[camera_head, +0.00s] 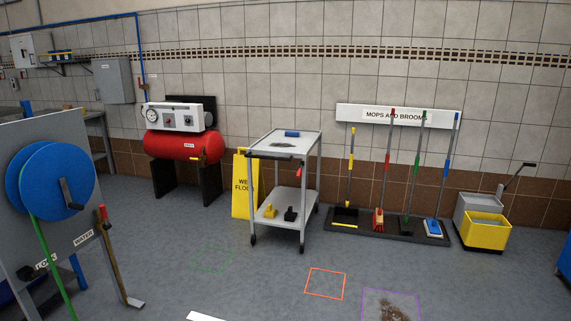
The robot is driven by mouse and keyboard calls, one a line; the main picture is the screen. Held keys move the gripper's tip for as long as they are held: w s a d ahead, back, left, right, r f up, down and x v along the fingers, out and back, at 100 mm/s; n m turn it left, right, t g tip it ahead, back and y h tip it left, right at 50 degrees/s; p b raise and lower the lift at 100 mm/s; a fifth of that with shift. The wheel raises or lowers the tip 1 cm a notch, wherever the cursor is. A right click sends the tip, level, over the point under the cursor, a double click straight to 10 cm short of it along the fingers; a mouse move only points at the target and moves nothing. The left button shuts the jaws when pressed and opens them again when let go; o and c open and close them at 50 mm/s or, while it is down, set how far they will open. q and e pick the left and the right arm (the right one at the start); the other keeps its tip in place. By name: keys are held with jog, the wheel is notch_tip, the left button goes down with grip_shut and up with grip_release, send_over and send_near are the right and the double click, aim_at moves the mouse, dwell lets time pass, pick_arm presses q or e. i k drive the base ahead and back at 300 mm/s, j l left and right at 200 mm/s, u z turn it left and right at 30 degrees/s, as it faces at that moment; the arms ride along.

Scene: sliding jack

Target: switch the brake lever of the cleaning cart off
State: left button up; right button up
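The grey cleaning cart (310,150) stands on its wheels in the middle of the room, in front of the tiled wall. A small red lever (299,172), which looks like the brake lever, sits at the cart's near right side just below the top shelf. It points down at a slant; its exact setting is too small to tell. A dark handle bar (270,155) runs along the near top edge. Neither of my grippers is in view.
A yellow wet floor sign (242,185) stands left of the cart. Mops and brooms stand in a rack (395,228) at right, beside a yellow bucket (485,232). A red compressor tank (175,146) and blue hose reel (45,180) are left. Floor before the cart is clear, with marked squares.

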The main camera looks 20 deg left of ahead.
aim_at(302, 163)
jog(key=i+u, duration=0.25)
jog(key=i, duration=0.6)
jog(key=i+u, duration=0.25)
jog(key=i, duration=0.65)
jog(key=i+u, duration=0.35)
jog(key=i+l+u, duration=0.2)
jog(key=u, duration=0.15)
jog(key=i+l+u, duration=0.2)
jog(key=u, duration=0.15)
jog(key=i+l+u, duration=0.2)
jog(key=i+l, duration=0.85)
jog(key=l, duration=0.15)
